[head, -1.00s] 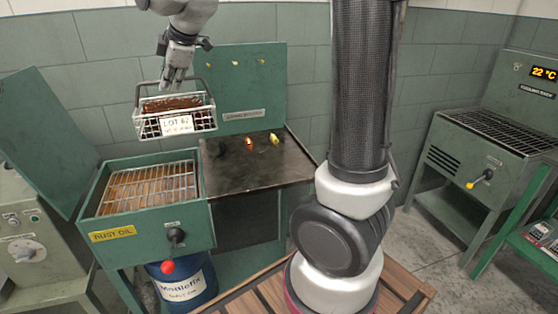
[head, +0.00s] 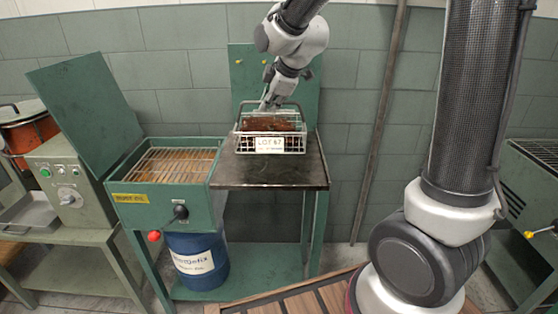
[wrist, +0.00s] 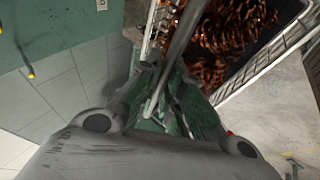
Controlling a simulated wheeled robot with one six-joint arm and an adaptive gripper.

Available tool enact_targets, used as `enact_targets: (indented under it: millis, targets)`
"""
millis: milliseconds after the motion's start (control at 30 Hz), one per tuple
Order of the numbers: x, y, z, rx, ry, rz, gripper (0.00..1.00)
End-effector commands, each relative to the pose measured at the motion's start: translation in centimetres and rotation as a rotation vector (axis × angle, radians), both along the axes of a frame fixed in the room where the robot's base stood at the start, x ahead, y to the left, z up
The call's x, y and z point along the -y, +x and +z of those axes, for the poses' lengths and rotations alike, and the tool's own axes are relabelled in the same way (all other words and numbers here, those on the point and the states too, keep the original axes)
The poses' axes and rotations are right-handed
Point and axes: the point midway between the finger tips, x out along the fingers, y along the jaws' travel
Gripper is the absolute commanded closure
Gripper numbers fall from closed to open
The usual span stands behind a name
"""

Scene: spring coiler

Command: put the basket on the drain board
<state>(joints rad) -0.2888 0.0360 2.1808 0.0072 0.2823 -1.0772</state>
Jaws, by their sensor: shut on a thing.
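The wire basket (head: 270,145), with a white LOT label and coppery-brown coils inside, is over the back part of a dark flat board, which I take for the drain board (head: 270,176). It looks level; I cannot tell whether it touches the board or hangs just above it. My gripper (head: 267,104) is shut on the basket's raised handle. In the wrist view, my gripper (wrist: 165,98) closes around the handle bar, and the coils in the basket (wrist: 282,58) fill the upper right.
Left of the board is the green rust oil tank (head: 128,198) with a wire grate (head: 175,165) and raised lid (head: 85,110). A blue drum (head: 197,262) stands below. A green back panel (head: 240,80) rises behind the board. The board's front part is clear.

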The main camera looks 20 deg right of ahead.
Motion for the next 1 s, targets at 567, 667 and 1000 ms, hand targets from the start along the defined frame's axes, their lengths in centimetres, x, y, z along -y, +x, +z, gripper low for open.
enact_targets:
  millis: [567, 667, 1000]
  targets:
    - [-0.1, 0.3, -7.1, -0.001, 0.002, -0.003, 1.00]
    - [0.0, 0.3, -8.7, -0.001, -0.002, -0.004, 1.00]
    - [-0.1, 0.3, -9.7, 0.002, 0.002, -0.002, 1.00]
